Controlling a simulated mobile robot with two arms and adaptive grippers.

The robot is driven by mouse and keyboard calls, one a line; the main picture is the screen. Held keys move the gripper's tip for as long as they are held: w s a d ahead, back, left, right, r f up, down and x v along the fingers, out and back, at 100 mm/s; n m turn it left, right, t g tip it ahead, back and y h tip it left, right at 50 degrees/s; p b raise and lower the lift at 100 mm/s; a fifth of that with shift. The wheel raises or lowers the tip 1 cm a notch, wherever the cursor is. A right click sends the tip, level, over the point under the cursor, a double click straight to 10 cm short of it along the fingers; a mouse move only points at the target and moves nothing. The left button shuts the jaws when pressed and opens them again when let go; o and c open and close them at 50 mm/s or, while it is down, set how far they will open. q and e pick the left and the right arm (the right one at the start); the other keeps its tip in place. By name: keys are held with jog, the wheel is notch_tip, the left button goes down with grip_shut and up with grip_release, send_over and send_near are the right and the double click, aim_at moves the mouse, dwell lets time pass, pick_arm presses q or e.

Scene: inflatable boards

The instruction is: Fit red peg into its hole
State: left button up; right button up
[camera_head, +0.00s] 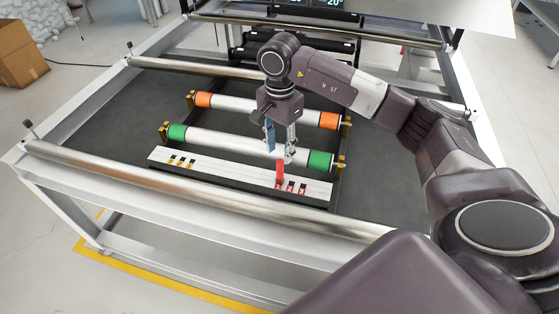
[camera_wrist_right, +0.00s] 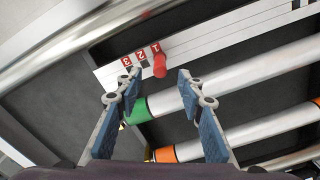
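The red peg (camera_head: 280,172) stands upright on the white board (camera_head: 230,175), at the end of the row of red number labels nearest the board's middle. In the right wrist view the red peg (camera_wrist_right: 160,66) is beside the label 1 (camera_wrist_right: 155,47). I cannot tell how deep its lower end sits. My right gripper (camera_head: 280,155) is above and just behind the peg. In the wrist view its blue-padded fingers (camera_wrist_right: 158,78) are wide apart with nothing between them, and the peg lies beyond their tips. My left gripper is not in view.
Two rollers lie behind the board, one with green ends (camera_head: 225,140) and one with orange ends (camera_head: 255,108). The board's left end has yellow labels (camera_head: 180,163). A metal frame rail (camera_head: 200,195) runs along the front. The dark bed left of the rollers is clear.

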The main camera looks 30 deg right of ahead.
jog(key=shift+r, duration=2.4)
jog(key=shift+f, duration=0.1)
